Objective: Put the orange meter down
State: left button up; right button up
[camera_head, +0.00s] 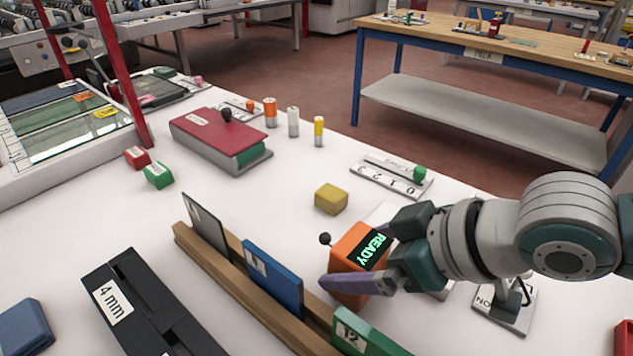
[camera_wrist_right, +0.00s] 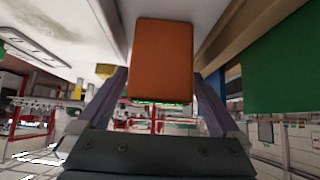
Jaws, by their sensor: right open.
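The orange meter (camera_head: 348,250) has a dark display with green "READY" letters and a small black knob at its side. It stands at the white table, just behind the wooden rack; its lower edge is partly hidden, so its contact with the table cannot be fully made out. My right gripper (camera_head: 362,268) is around the meter, with one purple finger along its near side. In the right wrist view the meter (camera_wrist_right: 163,60) lies between the two fingers (camera_wrist_right: 163,88), with a gap on each side, so the gripper is open. My left gripper is not in view.
The wooden rack (camera_head: 225,275) with grey, blue and green plates runs close beside the meter. A yellow block (camera_head: 331,199) and a numbered slider with a green knob (camera_head: 392,178) are behind it. A switch plate (camera_head: 505,303) lies right. White table left of the yellow block is clear.

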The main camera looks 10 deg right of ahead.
jog(key=shift+f, duration=0.1)
jog(key=shift+c, duration=0.2)
jog(key=c, duration=1.4)
grip_shut()
